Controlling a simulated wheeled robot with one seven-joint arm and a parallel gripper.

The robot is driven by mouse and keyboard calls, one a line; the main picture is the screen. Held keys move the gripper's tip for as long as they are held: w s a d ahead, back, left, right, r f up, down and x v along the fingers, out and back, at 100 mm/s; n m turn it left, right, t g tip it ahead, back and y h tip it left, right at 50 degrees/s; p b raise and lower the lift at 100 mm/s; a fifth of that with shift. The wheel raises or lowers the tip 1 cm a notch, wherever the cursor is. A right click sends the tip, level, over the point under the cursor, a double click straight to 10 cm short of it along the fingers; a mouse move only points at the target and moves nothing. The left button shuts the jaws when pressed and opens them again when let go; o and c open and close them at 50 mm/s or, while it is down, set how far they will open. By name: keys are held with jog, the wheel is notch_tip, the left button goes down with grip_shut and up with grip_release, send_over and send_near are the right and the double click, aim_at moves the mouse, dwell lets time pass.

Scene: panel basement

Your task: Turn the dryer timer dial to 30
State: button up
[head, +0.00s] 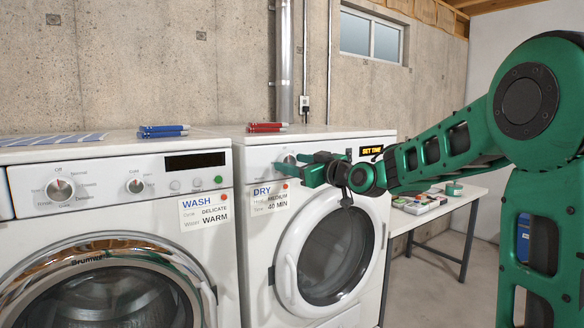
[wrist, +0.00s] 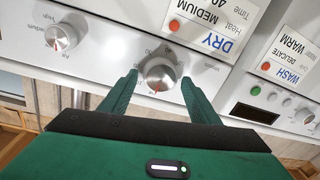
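The dryer (head: 252,225) stands at the middle, with a card (head: 270,197) reading DRY, MEDIUM, 40 MIN. In the wrist view, which is upside down, a round silver dial (wrist: 159,72) with a red mark sits on the dryer panel. Its red mark points towards the bottom of that picture; the label there is too small to read. My gripper (wrist: 160,78) is open, one finger on each side of this dial, with small gaps showing. In the head view my gripper (head: 298,166) is at the dryer panel and partly hides the dial. A display (head: 371,150) reads SET TIME.
A second dial (wrist: 61,37) is on the same panel. The washer (head: 120,225) stands at left, with its own card (head: 206,212). Red items (head: 267,127) lie on the dryer top. A table (head: 440,208) with small objects is at right.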

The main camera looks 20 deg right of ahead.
jog(key=c, duration=0.7)
jog(key=shift+m, duration=0.3)
